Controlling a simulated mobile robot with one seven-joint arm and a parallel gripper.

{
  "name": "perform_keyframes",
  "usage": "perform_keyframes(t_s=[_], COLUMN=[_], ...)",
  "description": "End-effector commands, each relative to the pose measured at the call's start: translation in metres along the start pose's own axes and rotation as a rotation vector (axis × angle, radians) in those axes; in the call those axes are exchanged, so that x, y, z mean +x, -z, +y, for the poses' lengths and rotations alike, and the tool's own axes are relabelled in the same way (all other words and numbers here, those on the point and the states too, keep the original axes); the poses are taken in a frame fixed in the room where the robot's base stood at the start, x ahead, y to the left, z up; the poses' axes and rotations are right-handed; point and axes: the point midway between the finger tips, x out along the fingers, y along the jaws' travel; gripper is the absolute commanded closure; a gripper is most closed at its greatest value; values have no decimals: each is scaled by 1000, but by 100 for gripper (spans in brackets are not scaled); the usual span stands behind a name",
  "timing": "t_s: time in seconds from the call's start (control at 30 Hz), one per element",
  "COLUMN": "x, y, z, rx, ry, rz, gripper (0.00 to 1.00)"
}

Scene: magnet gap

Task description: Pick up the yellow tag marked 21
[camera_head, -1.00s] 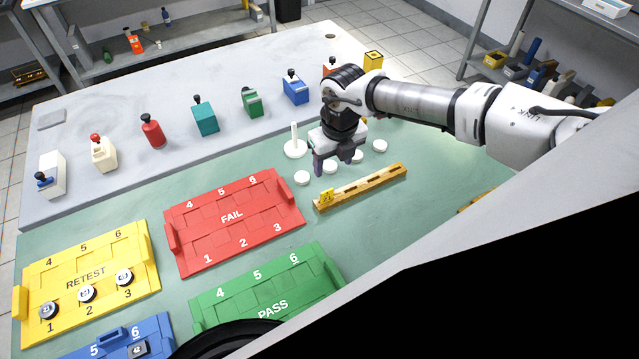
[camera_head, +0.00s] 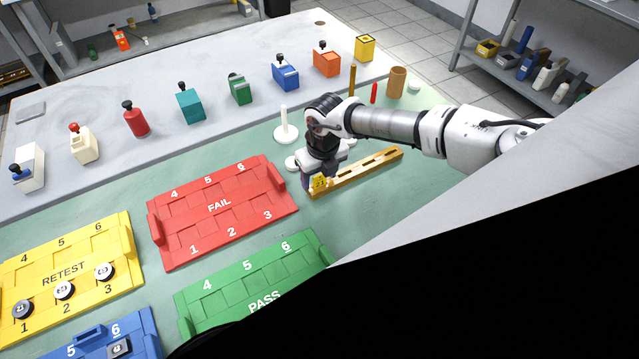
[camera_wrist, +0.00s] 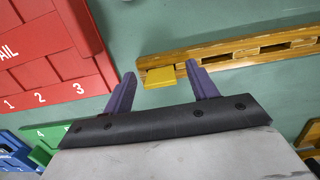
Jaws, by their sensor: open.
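The yellow tag (camera_head: 320,183) stands at the left end of a slotted wooden rack (camera_head: 368,172). In the wrist view the tag (camera_wrist: 159,77) shows from above as a small yellow block, at the near left end of the rack (camera_wrist: 225,52). Its number cannot be read clearly. My gripper (camera_wrist: 163,82) is open, with its two purple fingers apart and the tag between or just beyond their tips. No contact with the tag can be made out. In the head view my gripper (camera_head: 312,180) is right at the tag and partly hides that area.
The red FAIL tray (camera_head: 222,212) lies just left of the rack. The green PASS tray (camera_head: 255,285) is nearer, and the yellow RETEST tray (camera_head: 70,245) holds several round pieces. A white peg stand (camera_head: 284,125) and white discs are behind my gripper.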

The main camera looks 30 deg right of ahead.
Motion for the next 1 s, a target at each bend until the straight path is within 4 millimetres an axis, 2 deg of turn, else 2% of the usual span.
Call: perform_keyframes(t_s=[0.2,0.57,0.83,1.0], x=[1,0,-3,-27], y=[0,0,-1,-4], z=[0,0,0,-1], rx=[0,0,0,0], ry=[1,1,1,4], rz=[0,0,-1,-1], gripper=[42,89,89,89])
